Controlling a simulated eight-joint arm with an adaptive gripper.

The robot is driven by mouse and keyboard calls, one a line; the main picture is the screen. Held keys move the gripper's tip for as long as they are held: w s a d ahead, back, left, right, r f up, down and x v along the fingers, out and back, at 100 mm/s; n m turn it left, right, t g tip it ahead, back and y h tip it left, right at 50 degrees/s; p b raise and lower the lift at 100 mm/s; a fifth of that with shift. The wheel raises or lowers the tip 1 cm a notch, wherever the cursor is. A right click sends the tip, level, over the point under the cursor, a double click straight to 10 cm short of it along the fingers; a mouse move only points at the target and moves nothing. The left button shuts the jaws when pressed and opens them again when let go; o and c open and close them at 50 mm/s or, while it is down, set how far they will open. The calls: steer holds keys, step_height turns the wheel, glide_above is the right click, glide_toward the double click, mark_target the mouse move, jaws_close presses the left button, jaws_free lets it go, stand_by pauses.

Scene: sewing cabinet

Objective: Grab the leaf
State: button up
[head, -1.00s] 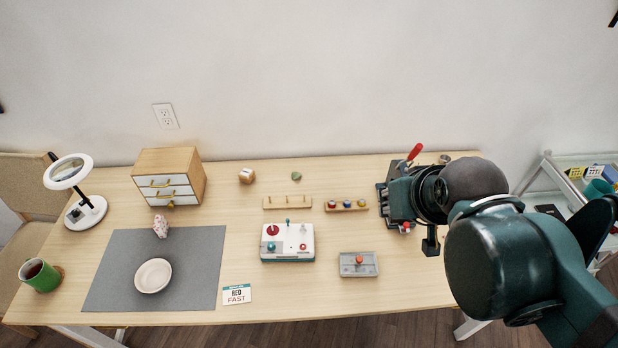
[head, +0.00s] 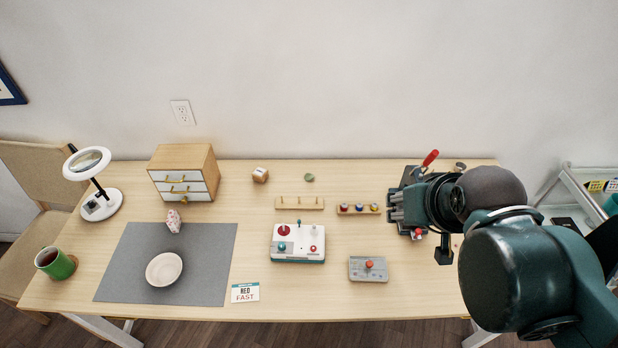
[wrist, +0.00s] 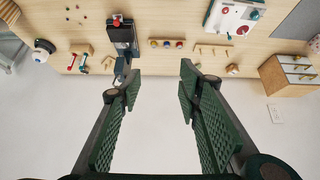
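A small green rounded object (head: 309,177) lies at the back of the desk in the head view, near the wall. It may be the leaf, but it is too small to tell. I do not see any other clear leaf shape. My gripper (head: 397,206) is over the right part of the desk, well to the right of the green object and apart from it. The wrist view shows my gripper (wrist: 158,85) open, its two fingers wide apart with nothing between them. I cannot make out the green object in the wrist view.
A brown block (head: 260,175) lies left of the green object. A pegged wooden rack (head: 299,203) and a button rack (head: 359,209) stand in front. A drawer cabinet (head: 184,172) stands back left. A red-handled device (head: 430,158) is close beside my gripper, partly hidden.

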steer(key=shift+o, duration=0.2)
steer(key=m+g, duration=0.7)
steer(key=m, duration=0.1)
glide_above(309, 175)
steer(key=shift+f+p, duration=0.35)
steer(key=shift+f, duration=12.45)
steer(key=shift+f, duration=0.1)
steer(key=shift+f, duration=1.2)
